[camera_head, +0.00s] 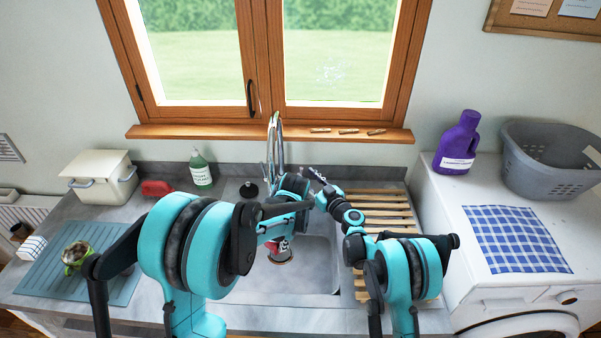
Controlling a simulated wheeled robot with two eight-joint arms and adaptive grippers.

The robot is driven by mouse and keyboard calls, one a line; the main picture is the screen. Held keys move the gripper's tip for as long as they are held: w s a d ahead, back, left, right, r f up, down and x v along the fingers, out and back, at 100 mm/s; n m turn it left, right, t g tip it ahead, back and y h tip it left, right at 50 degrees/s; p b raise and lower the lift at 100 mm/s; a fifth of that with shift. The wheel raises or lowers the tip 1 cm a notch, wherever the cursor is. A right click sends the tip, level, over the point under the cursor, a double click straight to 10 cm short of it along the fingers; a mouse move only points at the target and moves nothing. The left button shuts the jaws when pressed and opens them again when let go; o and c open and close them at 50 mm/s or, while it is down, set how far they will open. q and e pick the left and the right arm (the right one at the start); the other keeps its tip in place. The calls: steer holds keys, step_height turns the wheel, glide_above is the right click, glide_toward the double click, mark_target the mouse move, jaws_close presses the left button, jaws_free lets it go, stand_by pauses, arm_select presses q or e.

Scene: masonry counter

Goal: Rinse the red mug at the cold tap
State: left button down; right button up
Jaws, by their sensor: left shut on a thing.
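The sink (312,272) is in the middle of the counter, with a tall curved metal tap (276,140) at its back. My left gripper (276,243) is low over the sink, shut on a small red and white thing (284,245) that seems to be the red mug. My arm and gripper hide most of it, so its tilt is unclear. My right gripper (315,175) is higher, beside the tap on its right. Its fingers are small and dark, and I cannot tell whether they are open or touch a tap handle. I cannot make out running water.
A green soap bottle (201,170), red sponge (157,188) and cream bin (100,176) stand at the back left. A green mug (75,255) sits on the blue mat (60,285). A slatted wooden rack (385,205) lies right of the sink. A purple bottle (458,145) stands farther right.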

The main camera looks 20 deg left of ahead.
mark_target(301, 170)
steer(key=shift+x, duration=2.4)
jaws_close()
